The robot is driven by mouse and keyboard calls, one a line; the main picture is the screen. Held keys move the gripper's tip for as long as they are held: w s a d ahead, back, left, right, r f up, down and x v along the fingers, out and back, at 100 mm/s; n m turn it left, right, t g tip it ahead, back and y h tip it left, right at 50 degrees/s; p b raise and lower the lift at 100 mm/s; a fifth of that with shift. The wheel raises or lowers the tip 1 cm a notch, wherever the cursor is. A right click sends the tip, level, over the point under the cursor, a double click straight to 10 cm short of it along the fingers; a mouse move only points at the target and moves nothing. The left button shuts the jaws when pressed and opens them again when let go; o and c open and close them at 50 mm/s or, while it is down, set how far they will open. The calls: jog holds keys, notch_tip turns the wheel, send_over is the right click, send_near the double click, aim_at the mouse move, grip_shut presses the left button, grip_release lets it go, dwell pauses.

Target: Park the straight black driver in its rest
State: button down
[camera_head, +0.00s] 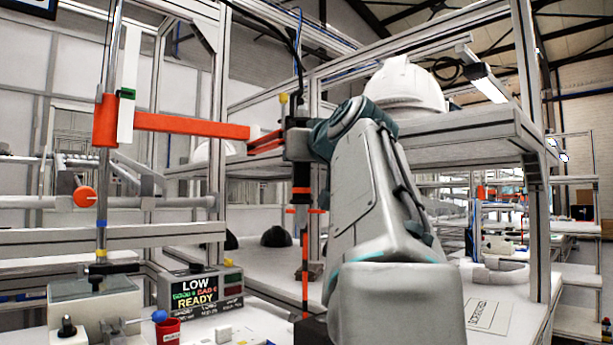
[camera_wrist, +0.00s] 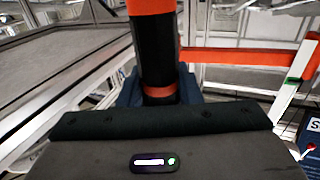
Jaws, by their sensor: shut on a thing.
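The straight black driver (camera_head: 301,178) hangs upright, a black body with orange bands. In the wrist view its black and orange body (camera_wrist: 157,62) rises from between the jaws, close to the camera. My gripper (camera_head: 298,145) is shut on the driver, at the left end of my arm. A thin orange rod (camera_head: 305,255) shows below it, above a dark block (camera_head: 313,329) at the bench's front. I cannot tell whether the rod joins the driver, or which part is the rest. The jaw tips are mostly hidden.
An orange arm (camera_head: 190,125) reaches from a left post towards my gripper; it also shows in the wrist view (camera_wrist: 245,57). A display box (camera_head: 200,290) reads LOW and READY. A white helmet shell (camera_head: 405,85) sits on the shelf (camera_head: 465,130) at right.

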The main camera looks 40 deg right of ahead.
jog(key=w+d+p, duration=0.2)
jog(key=w+d, duration=0.2)
jog(key=shift+w+d, duration=0.2)
jog(key=shift+d, duration=0.15)
dwell(0.3)
jog(key=shift+c, duration=1)
grip_release()
jog(key=shift+f, duration=0.1)
jog(key=shift+s, duration=0.1)
jog(key=b+v, duration=0.2)
jog(key=v, duration=0.9)
